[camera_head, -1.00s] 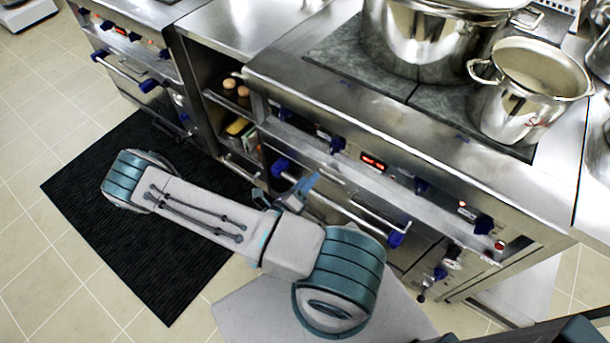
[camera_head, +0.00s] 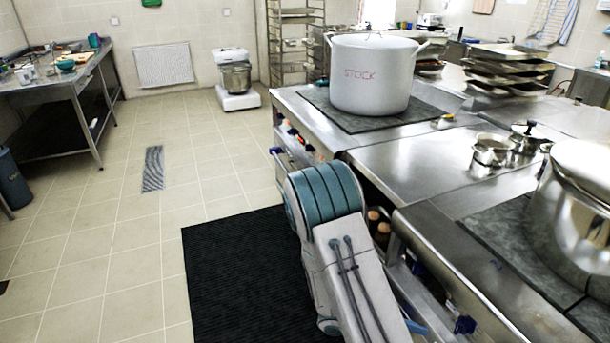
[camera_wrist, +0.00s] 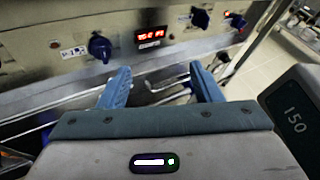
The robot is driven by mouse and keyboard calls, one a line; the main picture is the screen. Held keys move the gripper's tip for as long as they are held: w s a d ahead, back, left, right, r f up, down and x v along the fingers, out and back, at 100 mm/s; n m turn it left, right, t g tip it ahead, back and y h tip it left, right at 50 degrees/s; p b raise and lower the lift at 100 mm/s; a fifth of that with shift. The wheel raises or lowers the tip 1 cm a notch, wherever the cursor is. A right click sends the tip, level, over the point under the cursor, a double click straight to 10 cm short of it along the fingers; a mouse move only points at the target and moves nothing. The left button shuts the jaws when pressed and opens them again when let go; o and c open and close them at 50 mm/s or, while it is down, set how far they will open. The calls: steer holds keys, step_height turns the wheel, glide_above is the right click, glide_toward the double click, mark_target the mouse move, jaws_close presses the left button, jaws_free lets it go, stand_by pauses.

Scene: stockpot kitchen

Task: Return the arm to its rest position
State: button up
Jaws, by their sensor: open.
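My gripper (camera_wrist: 160,85) is in the wrist view, with its two blue fingers apart and nothing between them. It faces the front of a stainless range (camera_wrist: 90,68) with blue knobs, a red lit display and an oven handle. Whether the fingers touch the range I cannot tell. In the head view my arm (camera_head: 345,250) stands in front of the stove row at the bottom middle. The gripper itself is out of the head view.
A large pot marked STOCK (camera_head: 372,75) stands on the far hob. A steel pot (camera_head: 575,220) is at the right edge. Small pans (camera_head: 492,150) stand on the counter. A black mat (camera_head: 235,275) lies on the floor. The tiled floor (camera_head: 130,240) at left is mostly clear.

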steer(key=s+a+r+m+t+y, duration=0.1)
steer(key=a+r+m+y, duration=0.2)
steer(key=r+m, duration=0.3)
steer(key=s+a+r+m+t+y, duration=0.2)
steer(key=a+r+m+y, duration=0.2)
steer(key=r, duration=0.5)
steer(key=s+a+r+m+t+y, duration=0.2)
steer(key=a+r+m+y, duration=0.2)
steer(key=r+m+y, duration=0.3)
steer(key=shift+r+m+p, duration=0.3)
steer(key=shift+r+m, duration=0.1)
steer(key=shift+m, duration=0.6)
steer(key=shift+s, duration=0.1)
